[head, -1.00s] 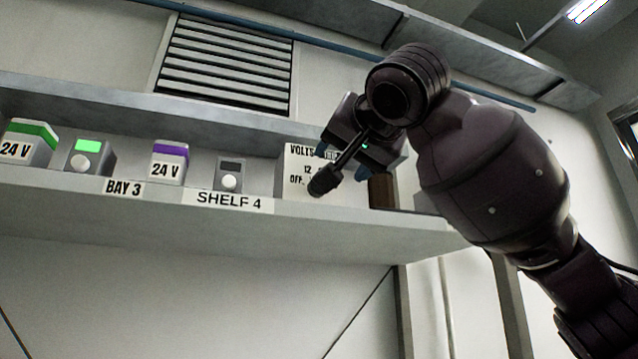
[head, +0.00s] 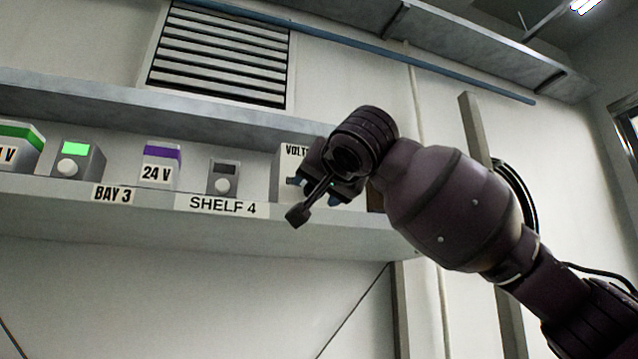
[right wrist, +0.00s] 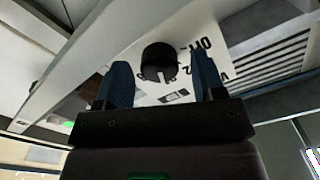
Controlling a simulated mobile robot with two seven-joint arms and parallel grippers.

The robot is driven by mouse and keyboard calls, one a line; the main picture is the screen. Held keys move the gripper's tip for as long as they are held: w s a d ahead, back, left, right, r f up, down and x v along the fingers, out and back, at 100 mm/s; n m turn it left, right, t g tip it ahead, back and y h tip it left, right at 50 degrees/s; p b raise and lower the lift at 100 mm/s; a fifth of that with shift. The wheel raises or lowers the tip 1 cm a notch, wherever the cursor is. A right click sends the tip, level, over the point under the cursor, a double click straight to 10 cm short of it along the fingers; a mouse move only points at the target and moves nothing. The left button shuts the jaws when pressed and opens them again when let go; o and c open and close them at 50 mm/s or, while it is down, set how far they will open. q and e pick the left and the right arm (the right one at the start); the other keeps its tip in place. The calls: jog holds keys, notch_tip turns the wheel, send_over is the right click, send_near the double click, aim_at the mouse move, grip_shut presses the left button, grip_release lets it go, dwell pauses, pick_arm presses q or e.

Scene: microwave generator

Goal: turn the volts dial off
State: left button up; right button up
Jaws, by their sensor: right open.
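The volts box is a white panel (head: 287,158) at the right end of the shelf in the head view, mostly hidden by my right gripper. My right gripper (head: 314,192) is open in front of the box. In the right wrist view its blue fingers (right wrist: 162,75) stand either side of the dial; I cannot tell whether they touch it. My left gripper is not in view.
The shelf edge (head: 140,197) runs below the box. To the left stand a grey unit with a dark display (head: 223,177), a purple-topped 24 V block (head: 160,168) and a grey unit with a green display (head: 78,160). A louvred vent (head: 218,55) is above.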

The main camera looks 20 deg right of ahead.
jog(key=c, duration=0.9)
jog(key=shift+a+n, duration=0.2)
jog(key=shift+n, duration=8.7)
